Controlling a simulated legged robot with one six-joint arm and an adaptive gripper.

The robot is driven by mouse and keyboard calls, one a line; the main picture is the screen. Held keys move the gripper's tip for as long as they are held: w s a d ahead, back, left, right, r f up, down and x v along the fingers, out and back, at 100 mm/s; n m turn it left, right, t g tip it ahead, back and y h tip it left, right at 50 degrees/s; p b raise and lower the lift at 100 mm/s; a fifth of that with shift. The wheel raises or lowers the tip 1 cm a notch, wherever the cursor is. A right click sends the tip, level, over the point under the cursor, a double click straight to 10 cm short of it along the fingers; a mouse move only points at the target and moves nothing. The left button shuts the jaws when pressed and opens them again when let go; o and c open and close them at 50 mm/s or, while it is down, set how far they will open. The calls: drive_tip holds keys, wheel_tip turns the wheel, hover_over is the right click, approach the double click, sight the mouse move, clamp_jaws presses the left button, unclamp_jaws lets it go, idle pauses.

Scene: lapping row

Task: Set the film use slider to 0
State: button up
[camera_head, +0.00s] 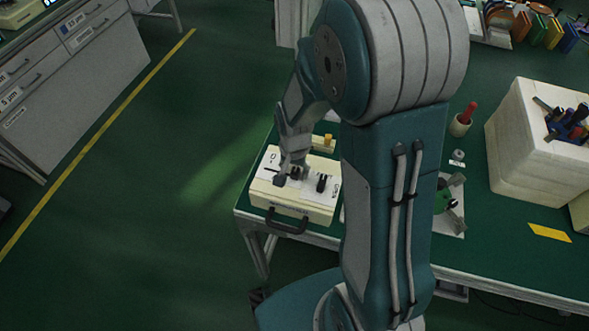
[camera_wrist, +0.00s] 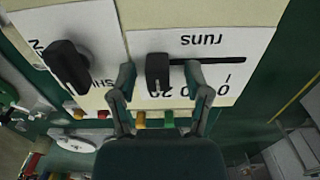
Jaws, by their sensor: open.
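The slider's black knob (camera_wrist: 158,70) shows in the wrist view at the left end of a dark slot on a white plate (camera_wrist: 215,45). The plate reads "runs", upside down. A 0 shows below the slot's right end; figures nearer the knob are partly hidden by my right finger. My gripper (camera_wrist: 160,82) is open, with one finger on each side of the knob and a small gap seen on both sides. In the head view, my gripper (camera_head: 284,179) is over the cream box (camera_head: 290,205) that carries the slider.
A black rotary knob (camera_wrist: 68,66) sits left of the slider; it also shows in the head view (camera_head: 321,183). The box has a dark front handle (camera_head: 287,226) and stands near the green bench's edge. A white tool block (camera_head: 515,150) stands to the right.

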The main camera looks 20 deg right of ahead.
sight(265, 169)
drive_tip(key=shift+c, duration=0.3)
clamp_jaws()
drive_tip(key=w+a, duration=0.1)
drive_tip(key=a, duration=0.1)
drive_tip(key=w+a, duration=0.3)
drive_tip(key=a, duration=0.1)
drive_tip(key=shift+w+a, duration=0.15)
drive_tip(key=shift+w, duration=0.15)
drive_tip(key=shift+o, duration=0.3)
unclamp_jaws()
drive_tip(key=shift+a, duration=0.1)
